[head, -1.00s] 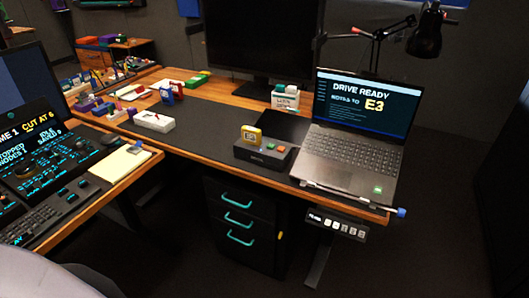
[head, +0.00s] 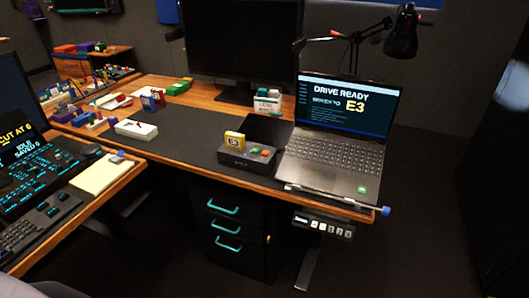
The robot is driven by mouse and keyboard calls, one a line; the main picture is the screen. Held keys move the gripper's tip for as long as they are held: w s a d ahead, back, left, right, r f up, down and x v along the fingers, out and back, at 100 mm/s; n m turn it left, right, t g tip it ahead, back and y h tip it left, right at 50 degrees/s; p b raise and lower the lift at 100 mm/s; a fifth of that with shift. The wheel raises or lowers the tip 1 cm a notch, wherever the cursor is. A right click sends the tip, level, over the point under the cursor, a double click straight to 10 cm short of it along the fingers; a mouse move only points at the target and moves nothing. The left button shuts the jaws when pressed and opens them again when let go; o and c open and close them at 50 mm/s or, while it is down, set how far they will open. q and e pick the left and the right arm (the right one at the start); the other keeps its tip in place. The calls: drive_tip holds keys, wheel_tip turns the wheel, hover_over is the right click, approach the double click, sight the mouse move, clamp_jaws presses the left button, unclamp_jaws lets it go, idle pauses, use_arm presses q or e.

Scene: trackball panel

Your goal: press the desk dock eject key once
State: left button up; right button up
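The desk dock (head: 246,160) is a low dark box near the front edge of the desk, just left of the laptop. A yellow cartridge (head: 234,139) stands upright at the left of its top. Small coloured keys (head: 259,152), green and orange-red among them, sit on its top to the right of the cartridge. Their labels are too small to read, so I cannot tell which one is the eject key. Neither of my grippers is in view.
An open laptop (head: 333,135) reads "DRIVE READY" and "E3". A monitor (head: 243,50) and desk lamp (head: 402,35) stand behind. A white box (head: 136,129) and several coloured items lie on the left. Drawers (head: 235,225) are below.

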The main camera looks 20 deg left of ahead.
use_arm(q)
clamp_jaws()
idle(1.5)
